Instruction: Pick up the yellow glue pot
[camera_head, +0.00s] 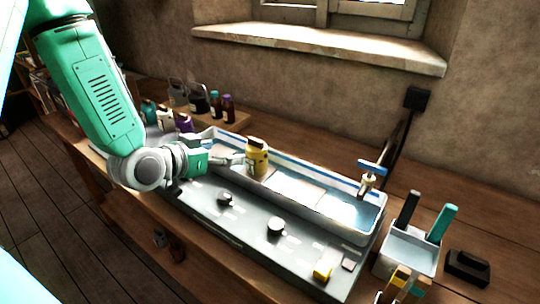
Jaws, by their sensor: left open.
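The yellow glue pot (257,158) has a dark cap and stands upright in or at the edge of the long white tray (352,238) with a blue strip. My left gripper (240,160) comes in from the left with its fingers pointing right at the pot. It is open, and its fingertips are right beside the pot's left side. I cannot tell whether they touch it. My right gripper is not in view.
Several bottles and pots (185,122) stand behind my left arm. A tap-like clamp (370,177) sits at the tray's right end. A white holder (408,252) with tools stands at right, beside a dark block (467,268). Two round knobs (275,226) lie in front.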

